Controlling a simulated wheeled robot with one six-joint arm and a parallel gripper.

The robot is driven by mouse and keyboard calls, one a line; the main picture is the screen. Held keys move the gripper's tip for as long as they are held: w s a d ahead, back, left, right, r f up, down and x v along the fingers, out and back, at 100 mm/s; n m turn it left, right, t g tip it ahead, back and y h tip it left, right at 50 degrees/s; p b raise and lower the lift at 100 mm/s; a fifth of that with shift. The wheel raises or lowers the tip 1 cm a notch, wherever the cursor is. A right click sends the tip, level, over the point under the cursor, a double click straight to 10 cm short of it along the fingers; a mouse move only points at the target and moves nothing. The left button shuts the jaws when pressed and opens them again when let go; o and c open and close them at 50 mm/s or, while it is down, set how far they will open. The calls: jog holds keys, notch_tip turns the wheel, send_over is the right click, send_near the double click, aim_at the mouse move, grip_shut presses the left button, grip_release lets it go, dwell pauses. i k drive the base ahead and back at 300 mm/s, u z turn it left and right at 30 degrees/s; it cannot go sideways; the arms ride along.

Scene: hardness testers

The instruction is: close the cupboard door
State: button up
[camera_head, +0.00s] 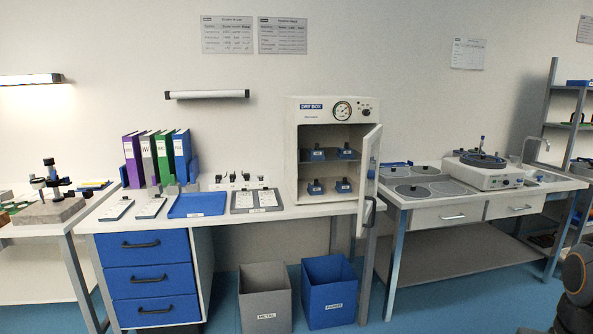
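The cupboard is a white cabinet labelled DRY BOX (306,117), standing on the white worktop near the middle of the head view, with a round gauge on its top front. Its door (367,172) is hinged on the right side and stands wide open, swung out toward me. A dark handle (370,211) shows low on the door. Inside the cabinet, several small blue-based items (315,187) sit on two shelf levels. My gripper is not in view; only a dark piece of my arm shows at the lower right edge.
A grey bin (265,299) and a blue bin (329,292) stand on the floor below the cabinet. A blue tray (198,204) and a grey tray (257,208) lie left of it. A second bench (480,198) with a polishing machine (491,174) stands at right. Blue floor is clear in front.

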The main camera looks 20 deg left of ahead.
aim_at(372, 147)
jog(key=u, duration=0.4)
jog(key=i, duration=0.65)
jog(key=u, duration=0.2)
jog(key=k, duration=0.45)
jog(key=u, duration=0.75)
jog(key=i, duration=0.75)
jog(key=z, duration=0.8)
